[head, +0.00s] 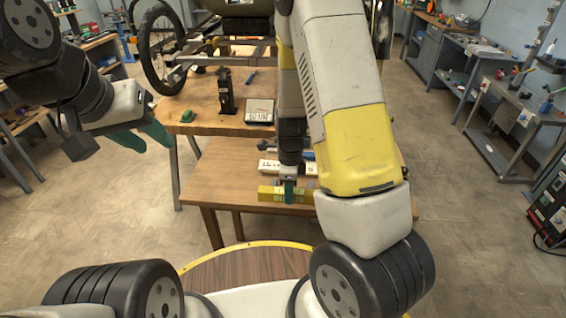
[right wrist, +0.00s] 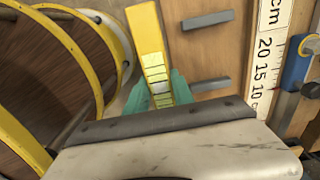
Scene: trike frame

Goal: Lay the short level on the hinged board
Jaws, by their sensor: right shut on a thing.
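The short level is a yellow bar (head: 268,193) held level at the front edge of the lower wooden table; it also shows in the right wrist view (right wrist: 148,35). My right gripper (head: 289,192) is shut around its middle, with teal fingers on both sides (right wrist: 160,90). I cannot tell whether the level touches the wood below. A wooden surface with two grey bars (right wrist: 190,55) lies beside it in the right wrist view; I cannot tell whether this is the hinged board. My left gripper (head: 142,138) is open and empty, left of the tables.
A white strip with a centimetre scale (head: 268,166) lies behind the level, also in the right wrist view (right wrist: 268,60). My right arm hides the table's right part.

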